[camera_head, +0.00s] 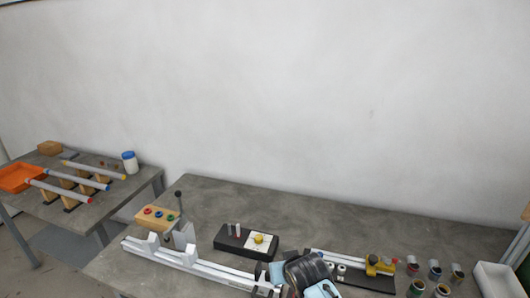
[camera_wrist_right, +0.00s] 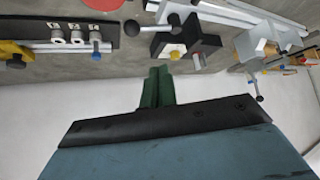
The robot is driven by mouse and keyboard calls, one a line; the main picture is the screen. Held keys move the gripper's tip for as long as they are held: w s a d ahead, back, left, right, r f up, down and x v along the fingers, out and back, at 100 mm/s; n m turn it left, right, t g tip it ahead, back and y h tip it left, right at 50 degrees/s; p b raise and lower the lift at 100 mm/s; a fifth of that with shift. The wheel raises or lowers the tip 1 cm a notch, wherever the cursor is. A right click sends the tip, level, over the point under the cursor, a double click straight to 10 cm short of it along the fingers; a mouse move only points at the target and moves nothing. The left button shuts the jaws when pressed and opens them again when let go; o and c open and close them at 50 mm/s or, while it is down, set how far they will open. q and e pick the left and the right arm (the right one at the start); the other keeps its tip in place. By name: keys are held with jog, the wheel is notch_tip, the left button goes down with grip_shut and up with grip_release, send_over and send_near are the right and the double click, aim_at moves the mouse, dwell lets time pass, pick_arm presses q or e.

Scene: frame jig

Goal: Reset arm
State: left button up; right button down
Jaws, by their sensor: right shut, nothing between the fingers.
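My right gripper shows in the right wrist view as two green fingers (camera_wrist_right: 157,88) pressed together, with nothing between them. They stand clear in front of the pale wall and the bench edge, touching nothing that I can see. In the head view, part of my right arm (camera_head: 306,270), dark with light blue pieces, shows at the bottom over the front of the bench; its fingertips cannot be made out there. My left gripper is in neither view.
A left table holds an orange tray (camera_head: 22,178) and tubes. The bench's back is clear.

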jog(key=s+d+g, duration=0.2)
jog(key=s+d, duration=0.3)
jog(key=s, duration=0.6)
jog(key=s+d+r+g+h, duration=0.1)
jog(key=s+d, duration=0.4)
jog(key=s, duration=0.6)
jog(key=s+d+g, duration=0.2)
jog(key=s+d, duration=0.3)
jog(key=s, duration=0.6)
notch_tip(320, 180, down, 32)
jog(key=s+g+b, duration=0.1)
jog(key=s+b, duration=0.1)
jog(key=b, duration=0.5)
jog(key=s+d+f+b, duration=0.1)
jog(key=s+f+b, duration=0.2)
jog(key=s+f, duration=0.5)
jog(key=s+d+f+g+b, duration=0.1)
jog(key=s+d+f+b, duration=0.1)
jog(key=s+f, duration=0.6)
notch_tip(320, 180, down, 5)
jog(key=shift+s+r+h+b, duration=0.15)
jog(key=shift+h+b, duration=0.15)
jog(key=shift+b, duration=0.4)
